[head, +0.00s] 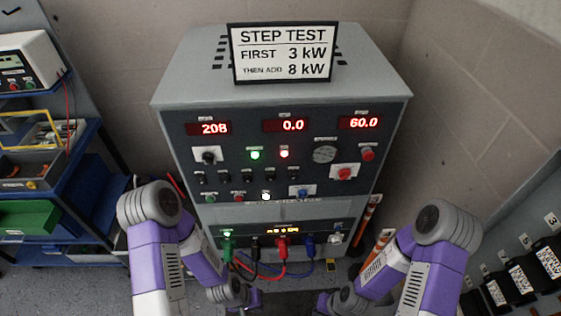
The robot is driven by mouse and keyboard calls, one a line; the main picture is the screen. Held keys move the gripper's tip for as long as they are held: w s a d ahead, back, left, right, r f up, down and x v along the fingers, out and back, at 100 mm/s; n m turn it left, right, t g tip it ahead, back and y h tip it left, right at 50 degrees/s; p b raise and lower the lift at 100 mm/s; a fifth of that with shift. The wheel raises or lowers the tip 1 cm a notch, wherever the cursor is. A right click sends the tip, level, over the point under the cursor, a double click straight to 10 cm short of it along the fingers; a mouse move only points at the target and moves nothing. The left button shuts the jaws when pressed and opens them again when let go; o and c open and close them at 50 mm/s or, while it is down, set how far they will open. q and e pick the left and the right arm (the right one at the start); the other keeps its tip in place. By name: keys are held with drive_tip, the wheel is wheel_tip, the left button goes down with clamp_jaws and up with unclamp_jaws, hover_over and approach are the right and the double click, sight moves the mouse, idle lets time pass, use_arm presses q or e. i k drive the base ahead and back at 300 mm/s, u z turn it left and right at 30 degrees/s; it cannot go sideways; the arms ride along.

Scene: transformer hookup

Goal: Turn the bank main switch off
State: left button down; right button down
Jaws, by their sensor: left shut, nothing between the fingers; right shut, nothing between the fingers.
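The grey load bank cabinet (286,104) stands upright ahead of me. A black rotary switch on a white plate (207,157) sits at the upper left of its panel; its label is too small to read, so I cannot tell if it is the main switch. The displays read 208 (209,128), 0.0 (286,125) and 60.0 (360,122). A green lamp (255,155) and a red lamp (284,154) are lit. My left gripper (254,299) and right gripper (323,301) are low at the bottom edge, below the panel, shut and empty; their fingertips are hardly visible.
A sign (283,53) on top reads STEP TEST, first 3 kW, then add 8 kW. Red buttons (344,173) sit at the panel's right. Green, black, red and blue cables (283,262) plug in below. A blue cart (95,190) stands left, a rack (515,275) right.

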sight(344, 174)
drive_tip(key=u, duration=1.6)
drive_tip(key=k, duration=0.4)
drive_tip(key=z, duration=1.45)
drive_tip(key=i, duration=0.5)
drive_tip(key=u, duration=0.05)
